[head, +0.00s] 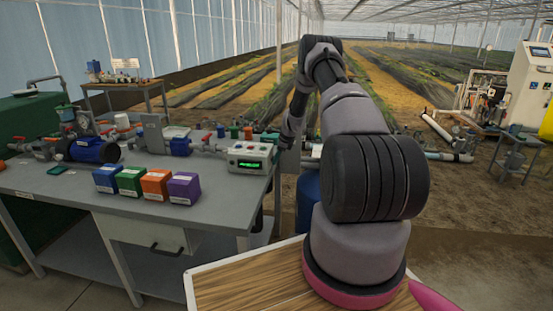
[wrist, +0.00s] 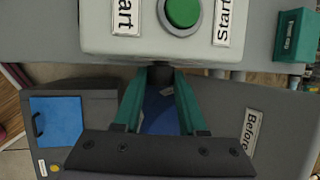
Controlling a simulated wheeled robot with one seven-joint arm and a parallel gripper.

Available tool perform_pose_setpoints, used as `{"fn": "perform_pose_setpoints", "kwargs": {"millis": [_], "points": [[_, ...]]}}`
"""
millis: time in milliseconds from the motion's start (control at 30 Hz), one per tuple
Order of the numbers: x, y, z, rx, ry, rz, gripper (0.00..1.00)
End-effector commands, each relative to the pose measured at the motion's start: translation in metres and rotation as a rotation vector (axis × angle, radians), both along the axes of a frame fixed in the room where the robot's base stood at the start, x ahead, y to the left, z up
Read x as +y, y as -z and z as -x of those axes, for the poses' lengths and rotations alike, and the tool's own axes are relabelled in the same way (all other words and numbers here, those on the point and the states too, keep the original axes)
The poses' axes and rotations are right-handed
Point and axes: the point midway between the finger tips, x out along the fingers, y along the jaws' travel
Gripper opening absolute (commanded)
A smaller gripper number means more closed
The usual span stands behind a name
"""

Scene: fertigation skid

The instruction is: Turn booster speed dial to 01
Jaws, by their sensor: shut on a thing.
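In the head view a pale control box (head: 250,157) with a lit green display stands at the right end of the bench. The display's digits are too small to read. In the wrist view the box (wrist: 100,42) shows a green button (wrist: 183,12) with a label reading "Start" beside it. A small dark knob (wrist: 160,76) sticks out of the box's near side. The teal fingers of my gripper (wrist: 161,84) close around this knob, one on each side. The knob's marking is hidden.
Blue, green, orange and purple boxes (head: 184,189) stand in a row on the grey bench (head: 60,187), left of the control box. Pipes and a blue pump (head: 95,150) lie behind them. A blue barrel (head: 308,190) stands right of the bench.

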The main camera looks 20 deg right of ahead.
Motion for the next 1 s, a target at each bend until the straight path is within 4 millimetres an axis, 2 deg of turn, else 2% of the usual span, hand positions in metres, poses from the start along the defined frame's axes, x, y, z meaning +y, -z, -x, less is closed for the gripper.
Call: {"fn": "perform_pose_setpoints", "kwargs": {"millis": [367,1000], "points": [[-0.0003,0.0013,0.0048,-0.143,0.007,0.093,0.00],[0.0065,0.0094,0.0102,-0.620,0.004,0.413,0.00]]}}
